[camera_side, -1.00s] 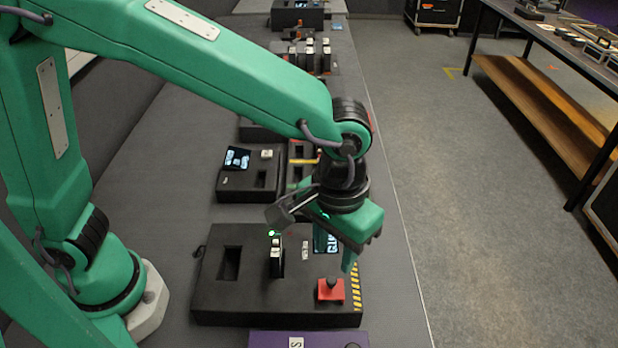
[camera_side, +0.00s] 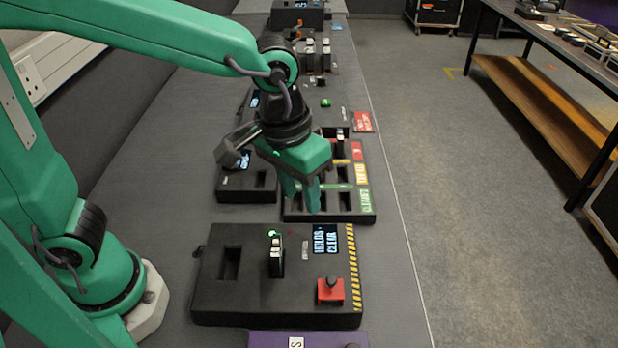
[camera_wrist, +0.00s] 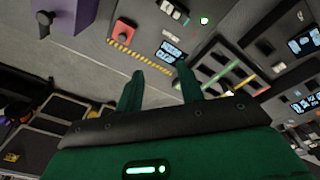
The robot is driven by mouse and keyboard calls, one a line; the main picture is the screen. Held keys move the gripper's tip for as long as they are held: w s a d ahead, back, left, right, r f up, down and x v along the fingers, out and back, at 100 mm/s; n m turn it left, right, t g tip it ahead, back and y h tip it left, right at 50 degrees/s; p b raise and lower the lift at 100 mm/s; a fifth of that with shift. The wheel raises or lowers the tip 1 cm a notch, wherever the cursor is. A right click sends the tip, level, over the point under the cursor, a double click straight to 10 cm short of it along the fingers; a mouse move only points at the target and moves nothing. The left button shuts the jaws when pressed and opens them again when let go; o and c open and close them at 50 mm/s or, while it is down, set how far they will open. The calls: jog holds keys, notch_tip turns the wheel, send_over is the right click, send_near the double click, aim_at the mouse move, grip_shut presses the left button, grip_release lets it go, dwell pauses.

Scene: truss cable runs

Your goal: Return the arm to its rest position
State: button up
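My gripper (camera_side: 301,199) hangs in the middle of the side view, fingers pointing down, above the near edge of the sorting tray. In the wrist view my gripper (camera_wrist: 158,82) shows two green fingers apart with nothing between them. The black station box (camera_side: 220,300) stands in front of it, below in the side view. On the box a white-topped module (camera_side: 276,255) stands upright in a slot beside a lit green lamp (camera_side: 273,233). Its screen (camera_side: 325,239) appears to read "HOLDS CLEAR". A red button block (camera_side: 331,290) sits at its right. The box also shows in the wrist view (camera_wrist: 138,20).
The black tray (camera_side: 340,213) has coloured strips and labelled slots. A small black box with a screen (camera_side: 247,192) stands to its left. A purple box (camera_side: 320,340) is at the near edge. More devices stand farther back. The bench's right strip is clear.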

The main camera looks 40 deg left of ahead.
jog(key=s+a+r+t, duration=0.1)
jog(key=s+a+t, duration=0.1)
jog(key=a, duration=0.7)
jog(key=s+a+r+t, duration=0.2)
jog(key=s+a, duration=0.3)
jog(key=a, duration=0.4)
jog(key=shift+a+r+y, duration=0.25)
jog(key=shift+a+y, duration=0.05)
jog(key=shift+y, duration=0.1)
